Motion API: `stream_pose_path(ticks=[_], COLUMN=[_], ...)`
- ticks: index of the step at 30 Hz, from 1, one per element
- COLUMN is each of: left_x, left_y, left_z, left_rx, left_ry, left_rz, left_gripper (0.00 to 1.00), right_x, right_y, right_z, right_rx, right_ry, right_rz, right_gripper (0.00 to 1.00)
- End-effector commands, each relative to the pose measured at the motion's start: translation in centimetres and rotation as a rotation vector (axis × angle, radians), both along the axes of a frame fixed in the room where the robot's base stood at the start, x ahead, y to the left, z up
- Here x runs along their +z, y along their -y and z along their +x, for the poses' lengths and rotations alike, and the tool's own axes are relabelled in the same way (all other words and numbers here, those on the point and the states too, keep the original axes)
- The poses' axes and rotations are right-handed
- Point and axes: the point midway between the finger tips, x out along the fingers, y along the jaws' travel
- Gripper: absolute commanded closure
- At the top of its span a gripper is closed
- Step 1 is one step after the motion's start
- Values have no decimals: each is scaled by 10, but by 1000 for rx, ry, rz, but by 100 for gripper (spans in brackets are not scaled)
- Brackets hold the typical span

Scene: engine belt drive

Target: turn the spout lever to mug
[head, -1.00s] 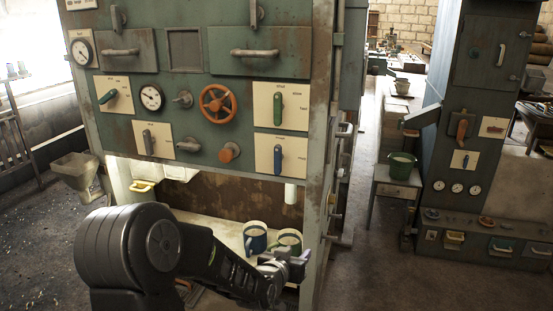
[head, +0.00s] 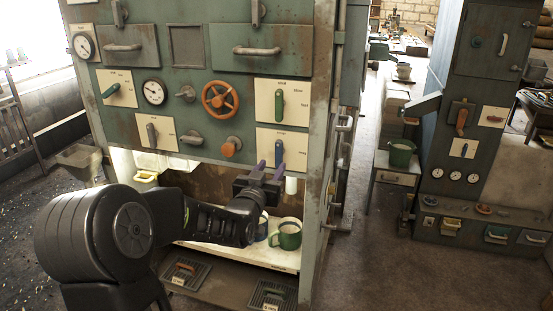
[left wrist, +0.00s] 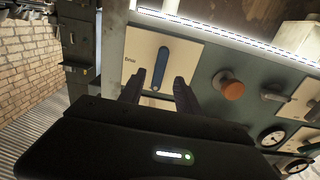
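The blue spout lever (head: 279,152) is on a cream plate (head: 296,146) at the lower right of the green machine front. In the left wrist view, the lever (left wrist: 161,68) stands nearly upright in the picture. My left gripper (head: 269,168) is just in front of the lever's lower part in the head view. In the left wrist view its fingers (left wrist: 158,88) are open, one on each side of the lever's lower end; contact cannot be told. A green mug (head: 290,237) stands on the shelf below, and a blue mug (head: 262,227) is partly hidden behind my arm.
A white cylinder (head: 291,185) hangs under the panel, right of my gripper. An orange knob (head: 231,147) and an orange handwheel (head: 220,99) stick out to the left. A green-handled lever (head: 279,102) is above. An aisle is open to the right of the machine.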

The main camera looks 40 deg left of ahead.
Motion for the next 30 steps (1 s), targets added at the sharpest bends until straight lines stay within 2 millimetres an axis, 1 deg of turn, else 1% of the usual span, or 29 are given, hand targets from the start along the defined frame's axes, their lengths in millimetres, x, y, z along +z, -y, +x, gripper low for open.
stream_pose_path(ticks=[3, 9, 13, 20, 30], left_x=[1, 1, 0, 0, 0], left_y=[-6, -15, -17, -17, -17], left_z=[19, 44, 50, 50, 50], left_rx=[0, 0, 0, 0, 0], left_ry=[-1, -1, -1, -1, -1], left_rz=[1, 0, 0, 0, 0], left_gripper=[60, 60, 60, 60, 87], right_x=[7, 12, 13, 12, 12], right_y=[0, 0, 0, 0, 0], right_z=[0, 0, 0, 0, 0], right_rx=[0, 0, 0, 0, 0], right_ry=[0, -1, -1, -1, -1], right_rz=[0, 0, 0, 0, 0], right_gripper=[64, 64, 64, 64, 64])
